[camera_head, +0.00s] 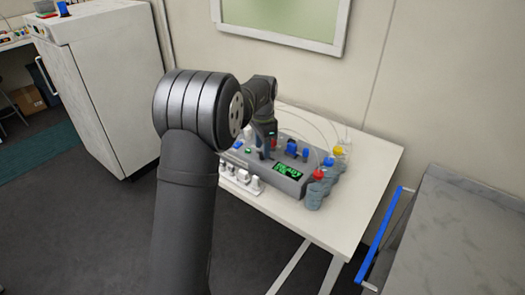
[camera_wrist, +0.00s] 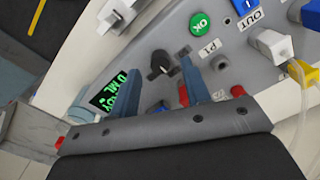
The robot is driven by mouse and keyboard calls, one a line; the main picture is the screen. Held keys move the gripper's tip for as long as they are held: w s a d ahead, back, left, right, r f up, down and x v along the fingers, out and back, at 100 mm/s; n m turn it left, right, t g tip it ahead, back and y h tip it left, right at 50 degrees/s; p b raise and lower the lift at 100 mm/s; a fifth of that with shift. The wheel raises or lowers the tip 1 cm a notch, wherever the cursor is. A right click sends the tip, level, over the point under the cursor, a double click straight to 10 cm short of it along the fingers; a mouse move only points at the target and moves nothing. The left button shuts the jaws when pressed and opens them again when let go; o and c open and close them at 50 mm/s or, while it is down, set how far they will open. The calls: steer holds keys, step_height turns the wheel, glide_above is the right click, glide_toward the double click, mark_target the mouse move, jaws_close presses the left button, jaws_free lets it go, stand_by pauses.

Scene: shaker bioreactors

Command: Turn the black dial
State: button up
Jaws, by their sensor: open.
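The black dial (camera_wrist: 160,65) sits on the sloped grey control panel in the wrist view, between a green-lit display (camera_wrist: 114,97) and a green OK button (camera_wrist: 200,24). My gripper (camera_wrist: 160,65) is open, with its two blue-grey fingers apart and the dial framed between their tips. I cannot tell whether either finger touches the dial. In the head view my gripper (camera_head: 265,152) reaches down over the grey bioreactor unit (camera_head: 259,171), and I cannot make out the dial there.
Bottles with red, blue and yellow caps (camera_head: 322,185) stand at the unit's right end, with thin tubes above. White fittings (camera_head: 240,179) line its front. Blue parts (camera_head: 291,147) stick up on top. The white table (camera_head: 362,180) has free room at the right.

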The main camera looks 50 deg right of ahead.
steer(key=shift+f, duration=1.1)
jaws_close()
steer(key=shift+n, duration=0.4)
steer(key=n, duration=1)
steer(key=shift+r+n, duration=0.1)
steer(key=shift+n, duration=0.3)
steer(key=shift+d+n, duration=0.1)
steer(key=shift+n, duration=0.2)
